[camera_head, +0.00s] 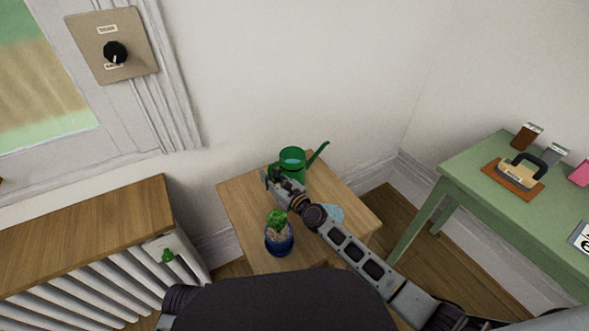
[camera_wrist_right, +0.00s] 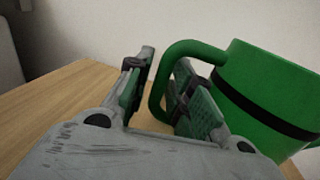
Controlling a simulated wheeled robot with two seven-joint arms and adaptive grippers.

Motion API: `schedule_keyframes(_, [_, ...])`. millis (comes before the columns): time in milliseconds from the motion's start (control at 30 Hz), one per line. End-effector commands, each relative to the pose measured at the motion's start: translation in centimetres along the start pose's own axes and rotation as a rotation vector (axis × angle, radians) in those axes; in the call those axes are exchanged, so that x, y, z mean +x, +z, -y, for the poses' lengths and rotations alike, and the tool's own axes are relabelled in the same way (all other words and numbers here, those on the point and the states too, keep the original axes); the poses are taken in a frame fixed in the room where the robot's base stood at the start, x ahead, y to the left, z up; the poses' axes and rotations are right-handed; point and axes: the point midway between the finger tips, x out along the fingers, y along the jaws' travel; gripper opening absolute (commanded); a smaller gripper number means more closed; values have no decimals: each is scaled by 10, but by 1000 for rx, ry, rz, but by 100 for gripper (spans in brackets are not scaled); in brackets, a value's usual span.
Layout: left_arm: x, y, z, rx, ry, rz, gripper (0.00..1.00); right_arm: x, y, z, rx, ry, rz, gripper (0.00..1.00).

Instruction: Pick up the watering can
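The green watering can (camera_head: 292,166) stands upright on a small wooden table (camera_head: 240,205) near the wall, its spout pointing up to the right. In the right wrist view the can (camera_wrist_right: 262,92) fills the right side, with a dark band around its body. My right gripper (camera_head: 272,178) is at the can's left side. In the wrist view its fingers (camera_wrist_right: 162,85) are apart, with the can's looped handle (camera_wrist_right: 160,88) between them; the right finger overlaps the loop's opening. I cannot tell whether either finger touches the handle. My left gripper is out of view.
A potted plant in a blue pot (camera_head: 279,240) stands near the front of the wooden table, and a light blue item (camera_head: 334,213) lies beside my right arm. A wood-topped radiator (camera_head: 90,235) is at left. A green table (camera_head: 500,205) with several items is at right.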

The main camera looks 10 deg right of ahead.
Motion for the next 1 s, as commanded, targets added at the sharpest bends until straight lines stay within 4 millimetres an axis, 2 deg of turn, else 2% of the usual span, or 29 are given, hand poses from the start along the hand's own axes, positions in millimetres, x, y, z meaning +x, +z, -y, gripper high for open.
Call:
schedule_keyframes(33, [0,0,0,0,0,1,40,0,0,0,0,0,0,15])
schedule_keyframes(167, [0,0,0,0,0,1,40,0,0,0,0,0,0,0])
schedule_keyframes(1000, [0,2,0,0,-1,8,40,0,7,0,-2,-1,4,0])
